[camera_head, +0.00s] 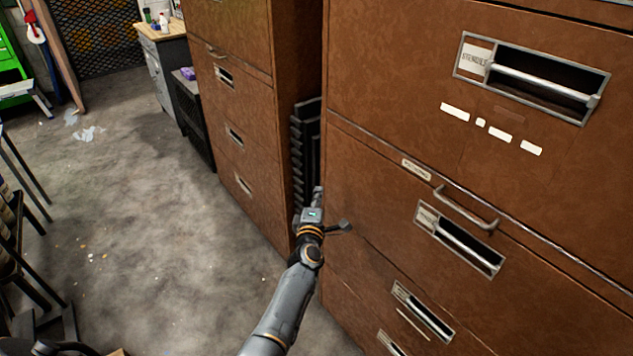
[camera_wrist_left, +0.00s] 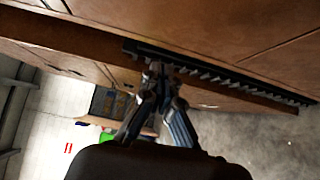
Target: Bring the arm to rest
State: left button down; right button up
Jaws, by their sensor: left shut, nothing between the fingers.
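My left arm reaches forward from the bottom of the head view. Its gripper (camera_head: 318,196) is at the gap between two brown cabinets, in front of a dark ridged strip (camera_head: 305,150). In the left wrist view the gripper fingers (camera_wrist_left: 158,70) come together at the tips with nothing between them, close to the dark strip (camera_wrist_left: 220,75). I cannot tell whether the tips touch it. My right gripper does not show.
A large brown drawer cabinet (camera_head: 390,190) with metal handles stands close on the right. Another brown cabinet (camera_head: 240,110) stands behind it to the left. Open concrete floor (camera_head: 150,210) lies to the left. Dark metal frames (camera_head: 20,220) stand at the left edge.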

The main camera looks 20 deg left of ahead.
pick_arm(q)
jog(key=p+v, duration=0.2)
jog(key=v, duration=0.4)
jog(key=s+d+f+m+g+h, duration=0.3)
jog(key=s+f+m, duration=0.45)
jog(key=f, duration=0.75)
jog(key=s+d+f+m+g+h, duration=0.2)
jog(key=s+d+f+m+g, duration=0.25)
jog(key=s+f, duration=0.8)
jog(key=s+a+f+m+g, duration=0.1)
jog(key=s+f+m+g, duration=0.2)
jog(key=s, duration=0.9)
jog(key=s+a+f+m+g, duration=0.2)
jog(key=s+f+m+g, duration=0.1)
jog(key=s+f, duration=0.6)
jog(key=s+a+f+m+g, duration=0.2)
jog(key=s+f+m, duration=0.3)
jog(key=s, duration=1)
jog(key=shift+s+a+f+g, duration=0.2)
jog(key=shift+s+f+g, duration=0.2)
jog(key=shift+f, duration=0.35)
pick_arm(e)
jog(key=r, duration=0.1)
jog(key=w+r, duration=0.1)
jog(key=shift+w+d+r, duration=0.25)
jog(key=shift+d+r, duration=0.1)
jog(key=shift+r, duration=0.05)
